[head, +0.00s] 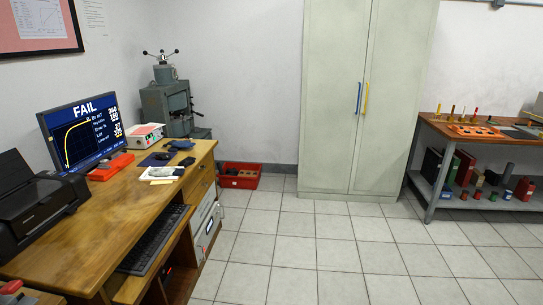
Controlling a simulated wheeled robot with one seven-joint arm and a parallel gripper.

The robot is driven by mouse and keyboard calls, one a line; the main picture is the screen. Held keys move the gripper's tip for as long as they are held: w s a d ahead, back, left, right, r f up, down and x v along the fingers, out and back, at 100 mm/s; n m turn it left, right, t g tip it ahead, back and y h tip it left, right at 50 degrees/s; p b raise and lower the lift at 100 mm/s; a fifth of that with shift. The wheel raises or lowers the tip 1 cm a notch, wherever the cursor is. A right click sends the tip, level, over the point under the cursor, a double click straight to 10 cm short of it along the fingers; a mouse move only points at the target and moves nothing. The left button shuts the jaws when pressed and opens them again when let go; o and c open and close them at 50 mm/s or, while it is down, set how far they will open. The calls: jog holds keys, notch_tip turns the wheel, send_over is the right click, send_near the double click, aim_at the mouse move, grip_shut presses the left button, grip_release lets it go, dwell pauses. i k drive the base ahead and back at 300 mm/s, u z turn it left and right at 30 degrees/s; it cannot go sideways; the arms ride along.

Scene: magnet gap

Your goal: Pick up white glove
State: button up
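A small whitish, flat item (163,172) lies on the wooden desk (110,215) near its right edge, just in front of a dark blue mat (157,159). It may be the white glove or paper; it is too small to tell. Dark items (182,145) lie behind it on the desk, near the far end. My gripper is not in view.
The desk also holds a printer (35,205), a monitor showing FAIL (82,132), a keyboard (153,240) and a red-and-white box (145,135). A red crate (240,176) stands on the floor. A cabinet (365,90) and workbench (470,130) stand beyond clear tiled floor.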

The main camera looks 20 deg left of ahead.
aim_at(162, 172)
jog(key=u, duration=0.15)
jog(key=i, duration=1.15)
jog(key=u, duration=0.8)
jog(key=i, duration=1.15)
jog(key=u, duration=1)
jog(key=i, duration=0.75)
jog(key=u, duration=0.25)
